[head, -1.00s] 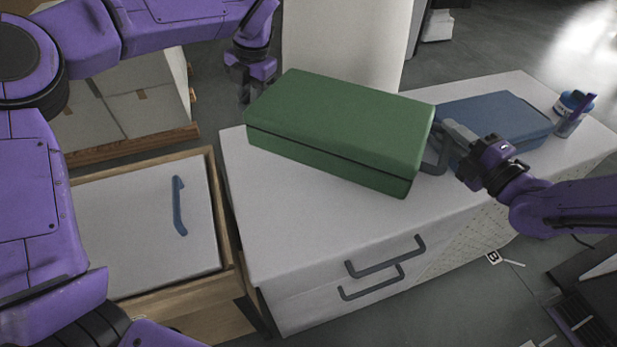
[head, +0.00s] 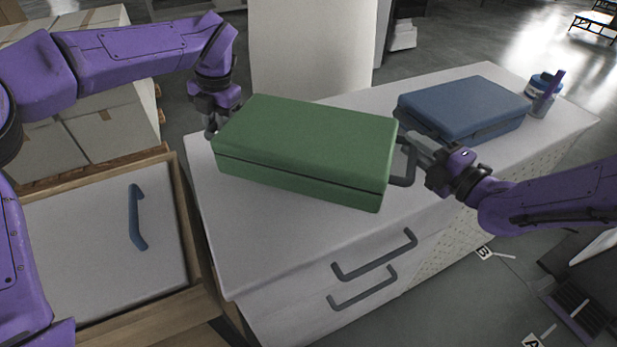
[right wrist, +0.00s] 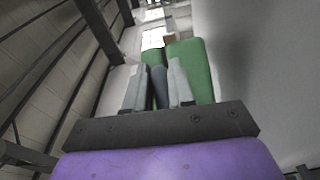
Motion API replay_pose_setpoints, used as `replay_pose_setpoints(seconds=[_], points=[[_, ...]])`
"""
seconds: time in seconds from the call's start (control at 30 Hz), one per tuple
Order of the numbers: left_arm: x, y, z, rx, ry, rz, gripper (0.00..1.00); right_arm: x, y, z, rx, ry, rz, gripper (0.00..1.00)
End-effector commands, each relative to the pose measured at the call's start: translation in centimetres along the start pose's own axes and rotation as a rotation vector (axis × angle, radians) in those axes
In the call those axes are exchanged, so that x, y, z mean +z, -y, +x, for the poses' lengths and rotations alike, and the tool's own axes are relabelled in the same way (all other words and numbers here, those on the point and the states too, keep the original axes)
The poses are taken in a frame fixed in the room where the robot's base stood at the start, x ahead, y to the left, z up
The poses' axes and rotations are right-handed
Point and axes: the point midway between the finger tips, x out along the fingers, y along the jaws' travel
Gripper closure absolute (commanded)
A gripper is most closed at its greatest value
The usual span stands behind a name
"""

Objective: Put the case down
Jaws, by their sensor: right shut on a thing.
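The green case (head: 305,140) is a closed box lying flat over the white counter; I cannot tell whether its underside touches the top. My right gripper (head: 412,147) is shut on the dark handle (head: 404,170) at the case's right end. The right wrist view shows its two fingers (right wrist: 158,90) around the handle, with the green case (right wrist: 195,70) beyond. My left gripper (head: 211,118) is at the case's far left end. Its fingertips are partly hidden there, and I cannot tell whether it grips anything.
The white counter (head: 260,255) has bare room in front of the green case. A blue case (head: 465,105) lies behind to the right, with a blue-and-white tub (head: 542,85) and a cup with a purple item (head: 543,104) beyond. A wooden-framed crate (head: 80,240) stands left.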

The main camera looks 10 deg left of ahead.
Motion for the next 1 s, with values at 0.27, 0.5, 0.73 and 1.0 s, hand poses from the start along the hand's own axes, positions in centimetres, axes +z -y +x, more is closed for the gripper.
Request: replay_pose_setpoints(seconds=[0.27, 0.5, 0.73, 1.0], points=[[0.1, 0.1, 0.6, 0.001, 0.004, -0.002, 1.00, 0.1, 0.5, 0.0, 0.007, 0.002, 0.000, 1.00], [0.1, 0.4, 2.1, 0.001, 0.004, -0.002, 1.00, 0.2, 2.1, 0.0, 0.007, 0.002, 0.000, 1.00], [0.1, 0.7, 3.7, 0.001, 0.004, -0.002, 1.00, 0.3, 3.7, 0.0, 0.007, 0.002, 0.000, 1.00], [0.0, 0.9, 4.7, 0.000, -0.001, -0.001, 0.51, 0.3, 4.8, 0.0, 0.000, 0.001, 0.001, 0.51]])
